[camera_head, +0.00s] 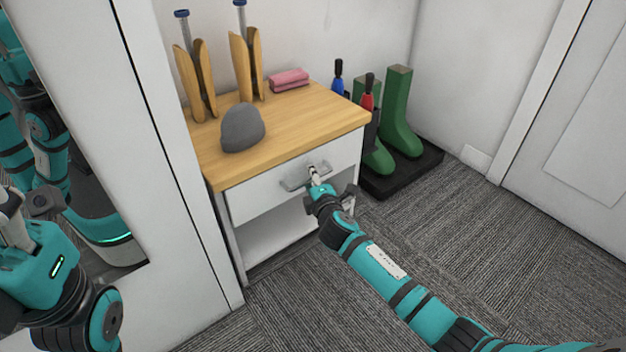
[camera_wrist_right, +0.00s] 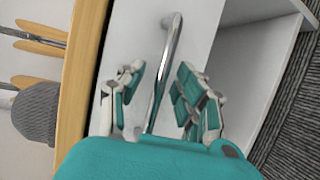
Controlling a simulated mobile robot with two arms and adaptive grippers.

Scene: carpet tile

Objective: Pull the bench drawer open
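The bench (camera_head: 290,125) has a wooden top and a white drawer (camera_head: 262,192) under it, which sits flush and shut in the head view. A metal bar handle (camera_head: 295,183) runs across the drawer front. It also shows in the right wrist view (camera_wrist_right: 163,75). My right gripper (camera_head: 316,176) is at the handle. In the wrist view its two fingers (camera_wrist_right: 161,80) stand apart on either side of the bar, with visible gaps. My left gripper (camera_head: 14,212) is at the left edge, away from the bench, its fingers only partly visible.
On the bench top are a grey beanie (camera_head: 242,128), wooden boot trees (camera_head: 247,65) and pink folded cloth (camera_head: 289,80). Green boots (camera_head: 398,115) stand on a black tray (camera_head: 405,172) to the right. A mirror (camera_head: 85,150) is at left. Carpet (camera_head: 470,225) in front is clear.

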